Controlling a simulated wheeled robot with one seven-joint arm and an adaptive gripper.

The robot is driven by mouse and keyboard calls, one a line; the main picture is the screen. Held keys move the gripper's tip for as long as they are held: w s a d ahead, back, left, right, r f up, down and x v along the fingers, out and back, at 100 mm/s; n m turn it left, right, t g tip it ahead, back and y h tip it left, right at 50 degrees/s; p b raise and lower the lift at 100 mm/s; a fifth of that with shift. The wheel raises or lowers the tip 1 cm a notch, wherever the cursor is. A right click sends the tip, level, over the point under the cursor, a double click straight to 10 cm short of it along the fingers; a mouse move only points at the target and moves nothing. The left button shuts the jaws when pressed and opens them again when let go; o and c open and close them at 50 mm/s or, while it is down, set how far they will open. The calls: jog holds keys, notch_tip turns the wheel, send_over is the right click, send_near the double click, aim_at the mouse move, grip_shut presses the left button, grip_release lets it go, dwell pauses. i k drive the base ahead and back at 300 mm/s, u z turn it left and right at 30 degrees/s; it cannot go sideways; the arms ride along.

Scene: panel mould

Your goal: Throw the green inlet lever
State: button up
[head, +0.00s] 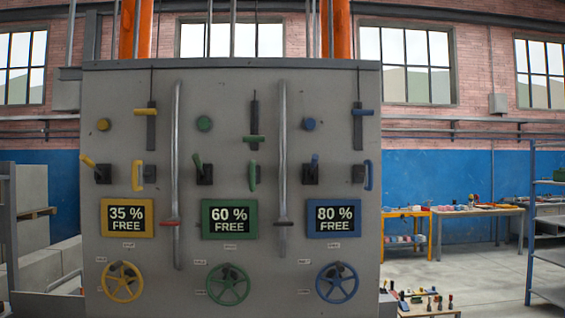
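A grey panel (190,75) faces me with yellow, green and blue columns of controls. In the middle column, a green-handled lever (197,160) rises from a dark block (205,175), tilted up and slightly left. Above and right of it, a green crossbar handle (254,139) sits low on a dark vertical slot. A green loop handle (253,176) hangs below that slot. The small labels are unreadable, so I cannot tell which control is marked inlet. A green-framed display (230,219) reads "60 % FREE". My gripper is not in view.
The yellow lever (88,161) and blue lever (315,160) flank the green one. Two vertical pipes (177,130) (283,130) separate the columns. A green wheel (228,285) sits low. Workbenches (480,212) and a blue rack (532,230) stand right; floor there is partly open.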

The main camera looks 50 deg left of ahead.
aim_at(198, 162)
jog(key=z, duration=0.4)
jog(key=i, duration=2.25)
jog(key=u, duration=2.8)
